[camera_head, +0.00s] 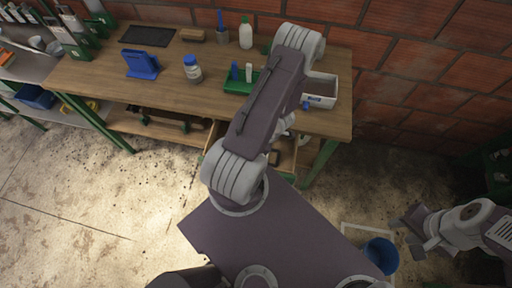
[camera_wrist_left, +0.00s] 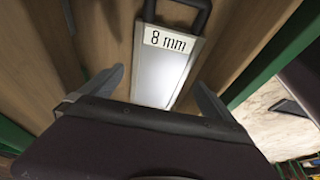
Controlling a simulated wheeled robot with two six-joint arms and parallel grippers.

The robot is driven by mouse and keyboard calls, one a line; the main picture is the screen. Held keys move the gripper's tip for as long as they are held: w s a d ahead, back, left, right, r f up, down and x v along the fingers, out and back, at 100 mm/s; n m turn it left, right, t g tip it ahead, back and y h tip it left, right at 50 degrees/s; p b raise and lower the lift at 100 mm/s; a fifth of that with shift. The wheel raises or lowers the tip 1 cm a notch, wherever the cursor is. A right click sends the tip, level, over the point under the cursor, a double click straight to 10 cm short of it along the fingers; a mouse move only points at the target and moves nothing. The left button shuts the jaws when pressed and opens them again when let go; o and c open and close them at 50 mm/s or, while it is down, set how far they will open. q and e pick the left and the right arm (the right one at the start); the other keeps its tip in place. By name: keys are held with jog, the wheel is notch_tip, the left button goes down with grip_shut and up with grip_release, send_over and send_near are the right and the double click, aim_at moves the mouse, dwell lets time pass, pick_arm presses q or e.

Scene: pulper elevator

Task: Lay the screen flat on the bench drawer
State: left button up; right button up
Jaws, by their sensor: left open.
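The screen (camera_wrist_left: 165,75) is a pale, flat panel with a dark handle and an "8 mm" label, seen in the left wrist view. It lies over a wooden surface (camera_wrist_left: 240,40); I cannot tell how its far end rests. My left gripper (camera_wrist_left: 159,82) is open, with one finger to each side of the screen. In the head view the left arm hides the left gripper and screen. The open bench drawer (camera_head: 210,140) shows below the bench top, partly covered by my arm. My right gripper (camera_head: 414,231) looks open and empty at the right, over the floor.
The bench (camera_head: 170,95) carries a blue stand (camera_head: 140,64), a jar (camera_head: 193,70), a white bottle (camera_head: 246,34), a green holder (camera_head: 240,82) and a white bin (camera_head: 323,88). A blue bucket (camera_head: 382,254) stands on the floor. A brick wall closes the back.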

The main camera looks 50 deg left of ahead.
notch_tip(320, 180, up, 7)
jog(key=p, duration=0.6)
dwell(0.3)
